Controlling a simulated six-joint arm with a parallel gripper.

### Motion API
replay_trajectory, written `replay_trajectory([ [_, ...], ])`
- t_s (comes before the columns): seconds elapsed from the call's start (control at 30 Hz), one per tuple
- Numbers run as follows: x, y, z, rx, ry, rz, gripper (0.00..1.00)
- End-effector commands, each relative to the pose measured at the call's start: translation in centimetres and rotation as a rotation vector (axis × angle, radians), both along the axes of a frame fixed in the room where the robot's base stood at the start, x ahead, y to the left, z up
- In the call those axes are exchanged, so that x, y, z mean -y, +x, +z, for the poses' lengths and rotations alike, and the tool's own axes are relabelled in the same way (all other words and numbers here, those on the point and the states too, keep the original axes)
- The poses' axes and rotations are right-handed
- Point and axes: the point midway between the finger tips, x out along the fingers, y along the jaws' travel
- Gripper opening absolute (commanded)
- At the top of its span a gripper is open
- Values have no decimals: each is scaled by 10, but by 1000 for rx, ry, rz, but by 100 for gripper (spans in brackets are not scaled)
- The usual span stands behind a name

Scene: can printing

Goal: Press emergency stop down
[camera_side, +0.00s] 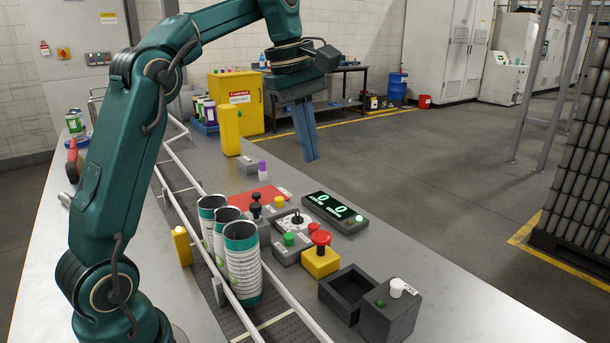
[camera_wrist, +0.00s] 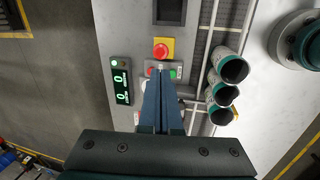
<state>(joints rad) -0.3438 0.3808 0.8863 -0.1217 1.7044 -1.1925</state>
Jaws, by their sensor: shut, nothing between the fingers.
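The emergency stop is a red mushroom button (camera_side: 320,238) on a yellow box (camera_side: 320,262), on the bench in the side view. In the wrist view the red button (camera_wrist: 161,51) sits on its yellow box, just beyond the fingertips in the picture. My gripper (camera_side: 312,158) is shut and empty, pointing down. In the side view it is raised above the bench and behind the button, apart from it. In the wrist view the shut fingers (camera_wrist: 158,72) cover part of the control panel below the button.
Several open cans (camera_side: 243,260) stand on the railed conveyor left of the button. A green digital display (camera_side: 335,212) lies behind it. A dark open box (camera_side: 348,292) and a grey box with a white knob (camera_side: 392,310) stand in front. Other control boxes (camera_side: 290,248) are close by.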

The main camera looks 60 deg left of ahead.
Motion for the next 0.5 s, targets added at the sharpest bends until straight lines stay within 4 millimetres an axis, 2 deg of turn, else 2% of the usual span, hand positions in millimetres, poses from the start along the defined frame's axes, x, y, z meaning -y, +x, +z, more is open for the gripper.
replay_trajectory([
  [0.1,-14,10,-14,-24,-10,27,0],
  [0.23,-21,12,-26,-55,-23,45,0],
  [0.5,-24,11,-29,-61,-25,53,0],
])
